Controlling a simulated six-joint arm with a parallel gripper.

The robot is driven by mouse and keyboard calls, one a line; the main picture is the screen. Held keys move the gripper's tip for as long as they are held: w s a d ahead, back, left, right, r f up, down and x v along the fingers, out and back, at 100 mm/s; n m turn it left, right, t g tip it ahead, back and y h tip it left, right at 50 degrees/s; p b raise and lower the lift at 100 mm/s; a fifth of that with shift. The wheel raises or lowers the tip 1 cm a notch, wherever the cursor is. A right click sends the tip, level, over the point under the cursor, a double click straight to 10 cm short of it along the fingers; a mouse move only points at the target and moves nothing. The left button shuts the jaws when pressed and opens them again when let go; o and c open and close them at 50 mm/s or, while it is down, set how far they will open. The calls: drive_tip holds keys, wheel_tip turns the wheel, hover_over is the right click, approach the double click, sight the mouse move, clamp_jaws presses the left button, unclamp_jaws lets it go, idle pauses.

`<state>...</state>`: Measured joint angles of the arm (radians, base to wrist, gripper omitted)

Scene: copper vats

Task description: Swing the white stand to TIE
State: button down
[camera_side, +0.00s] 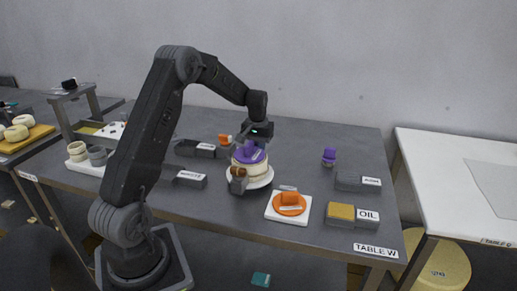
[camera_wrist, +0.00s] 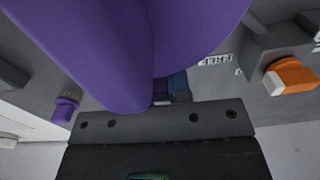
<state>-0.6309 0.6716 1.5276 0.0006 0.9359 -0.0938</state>
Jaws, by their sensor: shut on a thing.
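In the wrist view the purple piece (camera_wrist: 130,45) fills the upper middle, close to the camera. A grey block with a brown knob (camera_side: 238,172) is at the stand's front left edge. I cannot read a TIE label.
A white square plate with an orange piece (camera_side: 290,200) is to the front right. Labelled grey blocks stand around, one marked OIL (camera_side: 367,215). A small purple-topped object (camera_side: 329,156) is at right. The table's back right is clear.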

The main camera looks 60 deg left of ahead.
drive_tip(key=shift+s+a+n, duration=0.1)
drive_tip(key=shift+s+n, duration=0.25)
drive_tip(key=shift+n, duration=0.05)
drive_tip(key=c, duration=1.1)
unclamp_jaws()
drive_tip(key=shift+o, duration=0.2)
wheel_tip(320, 180, up, 14)
drive_tip(key=shift+w+f, duration=0.1)
drive_tip(key=shift+w, duration=0.05)
